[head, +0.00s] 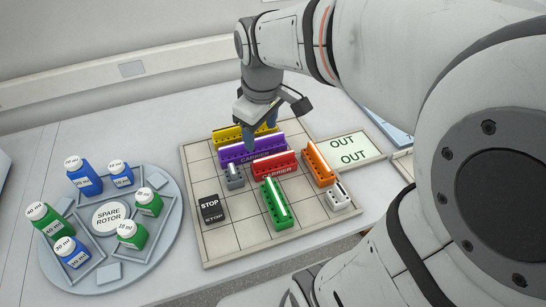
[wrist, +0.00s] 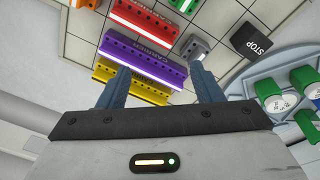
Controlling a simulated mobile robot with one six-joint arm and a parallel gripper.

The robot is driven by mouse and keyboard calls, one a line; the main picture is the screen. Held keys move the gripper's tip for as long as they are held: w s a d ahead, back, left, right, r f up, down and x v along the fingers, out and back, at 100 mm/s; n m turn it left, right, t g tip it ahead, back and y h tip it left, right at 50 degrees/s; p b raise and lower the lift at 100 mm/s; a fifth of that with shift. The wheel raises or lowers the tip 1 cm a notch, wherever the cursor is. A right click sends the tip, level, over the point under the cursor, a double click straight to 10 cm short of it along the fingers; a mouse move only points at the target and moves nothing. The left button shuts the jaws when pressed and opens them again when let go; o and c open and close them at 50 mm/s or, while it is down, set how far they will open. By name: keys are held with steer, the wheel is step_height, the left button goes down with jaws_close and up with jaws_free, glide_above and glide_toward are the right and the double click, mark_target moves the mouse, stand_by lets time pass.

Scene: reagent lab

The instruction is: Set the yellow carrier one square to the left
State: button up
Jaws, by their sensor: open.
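The yellow carrier (head: 226,134) lies along the back row of the gridded board, behind the purple carrier (head: 240,153). My gripper (head: 260,132) is over its right part in the head view and hides some of it. In the wrist view the yellow carrier (wrist: 148,89) lies just beyond my gripper (wrist: 160,70), beside the purple carrier (wrist: 150,62). The left finger covers part of the yellow carrier there. The fingers are apart with nothing held between them. I cannot tell how high they are above the carrier.
The board (head: 228,244) also bears red (head: 273,165), orange (head: 318,164) and green (head: 277,204) carriers, small grey blocks and a STOP block (head: 211,208). An OUT tray (head: 366,148) stands at right. A round rotor with bottles (head: 150,258) stands at left. Several front squares are bare.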

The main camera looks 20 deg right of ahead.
steer(key=s+f+m, duration=0.1)
steer(key=s+m, duration=0.1)
steer(key=s+f+m, duration=0.1)
steer(key=s+m, duration=0.1)
steer(key=s, duration=0.1)
steer(key=s+m+t, duration=0.1)
steer(key=s+m, duration=0.1)
steer(key=s, duration=0.1)
steer(key=shift+s+f, duration=0.15)
steer(key=shift+f, duration=0.25)
steer(key=shift+s+d+f+m, duration=0.2)
steer(key=shift+s+d+m, duration=0.1)
steer(key=shift+m, duration=0.1)
steer(key=shift+a, duration=0.1)
steer(key=shift+c, duration=0.4)
